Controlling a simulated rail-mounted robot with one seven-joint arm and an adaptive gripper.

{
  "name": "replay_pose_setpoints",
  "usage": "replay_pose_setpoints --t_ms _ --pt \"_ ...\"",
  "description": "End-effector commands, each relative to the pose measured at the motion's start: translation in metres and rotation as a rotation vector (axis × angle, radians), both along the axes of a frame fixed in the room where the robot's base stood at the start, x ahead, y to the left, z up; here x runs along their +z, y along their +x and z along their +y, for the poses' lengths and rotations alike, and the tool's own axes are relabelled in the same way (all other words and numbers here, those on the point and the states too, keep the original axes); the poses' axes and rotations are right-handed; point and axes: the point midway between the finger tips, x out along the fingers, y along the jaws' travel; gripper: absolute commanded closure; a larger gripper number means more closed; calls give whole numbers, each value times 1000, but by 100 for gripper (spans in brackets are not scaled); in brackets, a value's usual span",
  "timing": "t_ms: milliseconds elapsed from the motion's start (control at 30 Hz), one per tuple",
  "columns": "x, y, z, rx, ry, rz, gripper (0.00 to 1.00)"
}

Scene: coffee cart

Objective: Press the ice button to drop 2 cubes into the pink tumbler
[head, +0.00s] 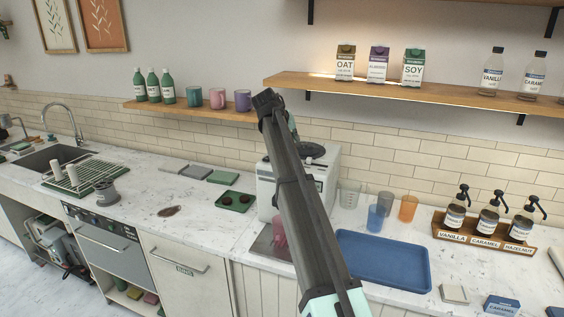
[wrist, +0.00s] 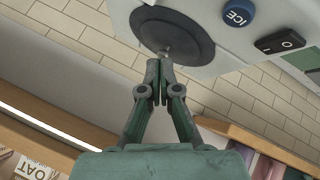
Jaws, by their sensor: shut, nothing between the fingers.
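The white ice machine (head: 325,170) stands on the counter behind my arm in the head view. Its blue ICE button (wrist: 238,12) shows at the top of the wrist view, beside a black rocker switch (wrist: 280,42) and a round dark disc (wrist: 150,25). My gripper (wrist: 160,64) is shut and empty, with its fingertips in front of the disc's lower edge, apart from the button. I cannot tell whether the tips touch anything. The pink tumbler (head: 279,232) is at the machine's front, partly hidden by my arm. Its inside is not visible.
A blue tray (head: 400,262) lies right of my arm. Blue (head: 375,218) and orange (head: 408,207) tumblers stand behind it. A syrup rack (head: 480,238) is farther right. A wall shelf (head: 420,95) hangs above. Bare counter (head: 130,190) lies to the left.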

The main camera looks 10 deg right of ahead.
Motion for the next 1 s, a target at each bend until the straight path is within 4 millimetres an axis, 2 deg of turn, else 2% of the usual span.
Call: replay_pose_setpoints --t_ms 33,100,267,533,667,1000 --pt "1 -5 -11 -9 59 -26 100" --pt "2 -6 -14 -22 159 -75 100" --pt "9 -6 -9 -68 435 -203 100" --pt "26 1 34 -158 843 -344 100" --pt "29 5 42 -195 919 -370 100" --pt "30 5 41 -210 927 -376 100"
